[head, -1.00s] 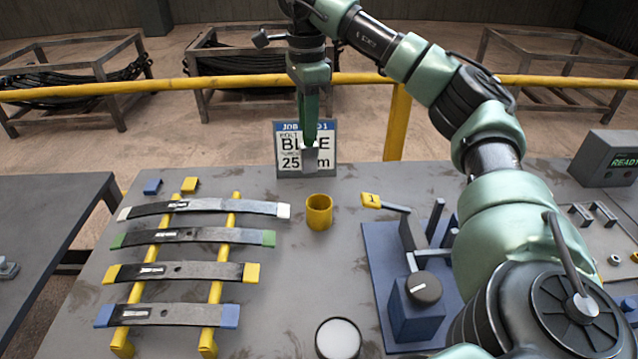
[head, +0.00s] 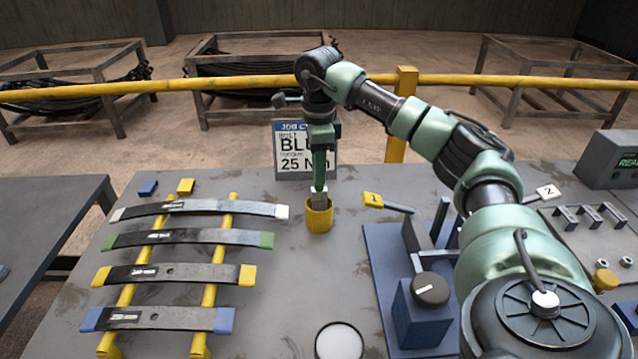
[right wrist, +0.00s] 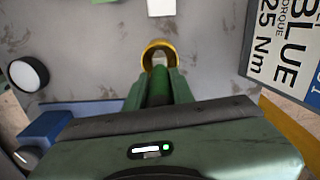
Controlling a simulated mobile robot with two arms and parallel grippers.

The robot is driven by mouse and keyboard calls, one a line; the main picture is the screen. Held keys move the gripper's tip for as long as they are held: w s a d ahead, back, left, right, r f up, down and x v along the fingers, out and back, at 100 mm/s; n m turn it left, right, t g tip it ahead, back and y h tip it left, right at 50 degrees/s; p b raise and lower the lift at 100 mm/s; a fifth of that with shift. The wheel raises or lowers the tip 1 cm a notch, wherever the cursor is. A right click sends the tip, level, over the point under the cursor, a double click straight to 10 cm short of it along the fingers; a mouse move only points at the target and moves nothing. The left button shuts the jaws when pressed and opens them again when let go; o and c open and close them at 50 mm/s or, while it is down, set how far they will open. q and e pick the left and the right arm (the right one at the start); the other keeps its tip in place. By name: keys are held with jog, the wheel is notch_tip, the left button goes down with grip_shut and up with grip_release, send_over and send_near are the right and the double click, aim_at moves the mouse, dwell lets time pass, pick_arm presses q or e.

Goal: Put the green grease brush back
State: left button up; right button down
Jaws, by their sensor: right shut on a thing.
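The green grease brush (head: 319,173) is upright in my right gripper (head: 320,150), which is shut on its handle. Its pale bristle end is at the mouth of the yellow cup (head: 319,217); whether it touches the cup's inside I cannot tell. In the right wrist view the green handle (right wrist: 159,88) runs between the fingers toward the yellow cup (right wrist: 160,46), whose rim shows around the brush's lower end. My left gripper is not in view.
Leaf springs with coloured ends lie across a yellow rack (head: 212,290) left of the cup. A job sign (head: 305,150) stands behind it. A white-topped round container (head: 339,342) is in front.

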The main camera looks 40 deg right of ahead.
aim_at(319, 189)
jog(key=shift+f, duration=2.05)
jog(key=shift+f, duration=0.15)
jog(key=c, duration=1.2)
grip_release()
notch_tip(319, 189, up, 12)
jog(key=shift+r, duration=0.2)
